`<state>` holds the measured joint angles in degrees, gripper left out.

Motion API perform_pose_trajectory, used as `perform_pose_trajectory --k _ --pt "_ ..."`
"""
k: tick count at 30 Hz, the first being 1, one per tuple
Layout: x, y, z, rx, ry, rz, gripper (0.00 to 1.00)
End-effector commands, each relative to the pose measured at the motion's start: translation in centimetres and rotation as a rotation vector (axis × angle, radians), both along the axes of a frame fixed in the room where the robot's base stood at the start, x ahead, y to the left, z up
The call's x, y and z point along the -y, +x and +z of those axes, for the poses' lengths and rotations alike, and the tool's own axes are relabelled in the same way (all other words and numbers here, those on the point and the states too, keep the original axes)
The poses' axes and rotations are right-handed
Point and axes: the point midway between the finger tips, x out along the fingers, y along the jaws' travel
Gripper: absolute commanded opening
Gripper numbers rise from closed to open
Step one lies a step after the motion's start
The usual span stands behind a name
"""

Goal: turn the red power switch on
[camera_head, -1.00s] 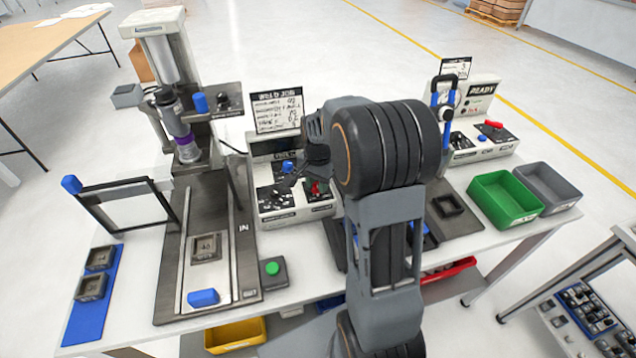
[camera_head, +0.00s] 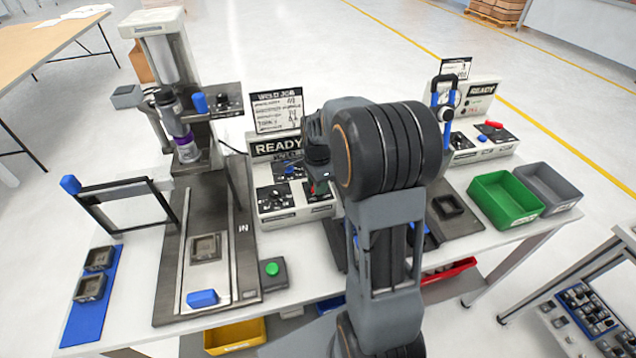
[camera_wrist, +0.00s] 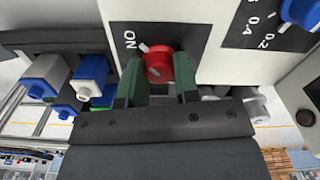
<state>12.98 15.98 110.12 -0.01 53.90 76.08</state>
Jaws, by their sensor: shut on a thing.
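The red power switch (camera_wrist: 158,66) is a round knob on a dark panel in the wrist view. Its white pointer mark points up and left, toward the printed ON label (camera_wrist: 130,40). My gripper (camera_wrist: 158,80) is shut on the knob, with one green finger on each side. In the head view, my gripper (camera_head: 319,182) is at the right part of the white control box (camera_head: 284,215) and hides most of the switch. The display (camera_head: 276,148) on that box reads READY.
A press-like machine (camera_head: 175,70) stands left of the box, and a green button box (camera_head: 273,273) is in front. The right station (camera_head: 485,135) has another red switch. Green (camera_head: 505,200) and grey bins (camera_head: 547,187) sit at the right.

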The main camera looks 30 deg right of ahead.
Motion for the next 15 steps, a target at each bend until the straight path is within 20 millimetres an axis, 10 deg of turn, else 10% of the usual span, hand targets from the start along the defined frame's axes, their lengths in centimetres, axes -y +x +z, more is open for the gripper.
perform_pose_trajectory --k 13,14,15 --pt "0.06 0.01 0.06 0.001 -0.001 -0.008 0.05" --pt "0.06 0.01 0.06 0.001 -0.001 -0.008 0.32" --pt "0.06 0.01 0.06 0.001 -0.001 -0.008 0.36"
